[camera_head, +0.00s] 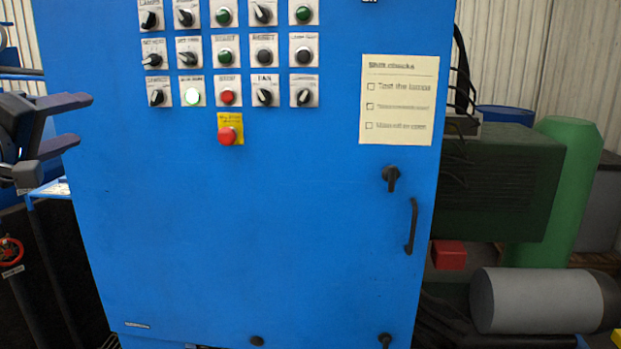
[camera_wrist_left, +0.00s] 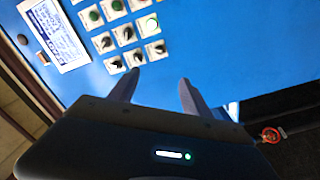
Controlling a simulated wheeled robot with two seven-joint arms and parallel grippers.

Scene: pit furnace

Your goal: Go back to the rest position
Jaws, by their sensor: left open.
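My left gripper (camera_head: 72,122) shows at the left edge of the head view, beside the blue control cabinet (camera_head: 250,230). Its two dark fingers are apart and hold nothing. In the left wrist view the fingers (camera_wrist_left: 155,95) are spread, with empty space between them, and point toward the cabinet front. The cabinet carries rows of knobs and buttons (camera_head: 227,56). One push button (camera_head: 192,97) glows white-green. My right gripper is in neither view.
A red emergency button (camera_head: 228,135) sits on a yellow plate below the rows. A paper checklist (camera_head: 399,100), a black key-like knob (camera_head: 391,178) and a door handle (camera_head: 411,226) are to its right.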

